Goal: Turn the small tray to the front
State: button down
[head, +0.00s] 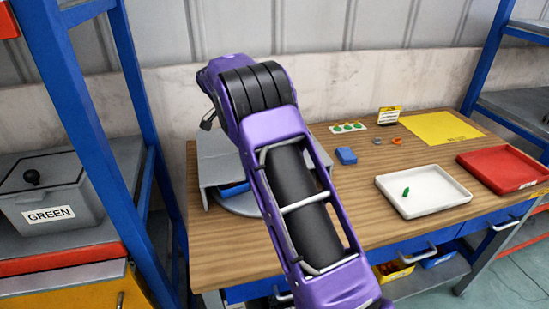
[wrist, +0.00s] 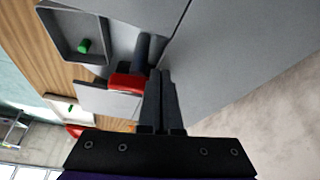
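My gripper (wrist: 161,78) shows in the wrist view with its two dark fingers close together. I see nothing clearly held between them. A small grey tray (wrist: 97,59) with a green piece (wrist: 84,46) in it lies to the upper left of the fingers. A red block (wrist: 127,86) and dark posts lie just left of the fingertips; I cannot tell whether they touch. Large grey panels fill the area above and right. In the head view my purple arm hides the gripper and part of a grey stand on a round base (head: 240,207); a blue part (head: 235,189) shows inside it.
On the wooden table (head: 350,215) stand a white tray (head: 437,205) with a green piece, a red tray (head: 505,182), a blue block (head: 346,156) and a yellow sheet (head: 440,127). Blue shelf posts stand at both sides. A grey wall is behind.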

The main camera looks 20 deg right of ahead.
jog(key=shift+w+d+r+p, duration=0.1)
jog(key=shift+w+p, duration=0.05)
jog(key=shift+p, duration=0.2)
jog(key=shift+a, duration=0.45)
notch_tip(320, 180, up, 3)
jog(key=shift+f+p, duration=0.1)
jog(key=shift+p, duration=0.9)
jog(key=shift+r, duration=1.5)
